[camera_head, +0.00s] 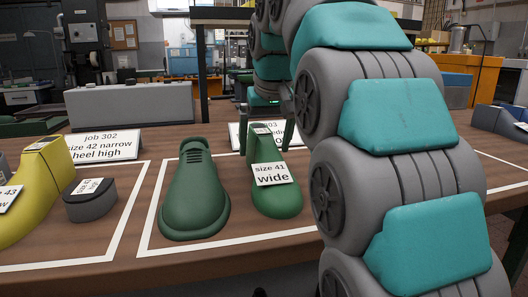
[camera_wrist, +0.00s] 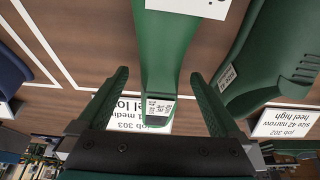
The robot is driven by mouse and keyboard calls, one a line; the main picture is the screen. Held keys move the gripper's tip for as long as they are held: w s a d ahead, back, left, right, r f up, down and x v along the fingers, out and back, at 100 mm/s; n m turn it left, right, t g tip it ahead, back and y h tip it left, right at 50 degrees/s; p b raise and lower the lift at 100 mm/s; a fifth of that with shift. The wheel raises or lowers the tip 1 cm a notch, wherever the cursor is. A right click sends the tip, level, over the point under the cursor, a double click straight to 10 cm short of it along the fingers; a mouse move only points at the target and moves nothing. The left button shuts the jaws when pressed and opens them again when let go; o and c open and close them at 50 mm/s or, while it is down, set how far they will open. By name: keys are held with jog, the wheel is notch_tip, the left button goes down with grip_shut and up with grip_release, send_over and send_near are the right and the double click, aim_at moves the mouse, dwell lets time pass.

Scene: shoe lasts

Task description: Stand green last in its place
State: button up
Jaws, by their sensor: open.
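The green last (camera_head: 275,200) is in the marked place with its toe toward the head camera and a "size 41 wide" tag on it. It looks upright on the table. My gripper (camera_head: 262,128) is at its far, upper end, partly hidden by my arm. In the wrist view, the fingers of my gripper (camera_wrist: 160,75) are open on either side of the green last (camera_wrist: 165,50), with visible gaps. A small printed label shows on its end. A dark green shoe (camera_head: 195,195) stands left of the last; it also shows in the wrist view (camera_wrist: 275,50).
White lines (camera_head: 139,232) mark places on the wooden table (camera_head: 130,255). A "job 302" card (camera_head: 104,145) and a partly hidden "job 303" card (camera_head: 236,132) stand behind. A yellow last (camera_head: 40,190) and a grey block (camera_head: 90,200) are at left. Blue lasts (camera_head: 500,120) are at right.

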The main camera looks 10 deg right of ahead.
jog(key=p+v, duration=0.1)
jog(key=v, duration=0.3)
jog(key=shift+r, duration=0.15)
jog(key=s, duration=2.2)
jog(key=shift+b, duration=0.45)
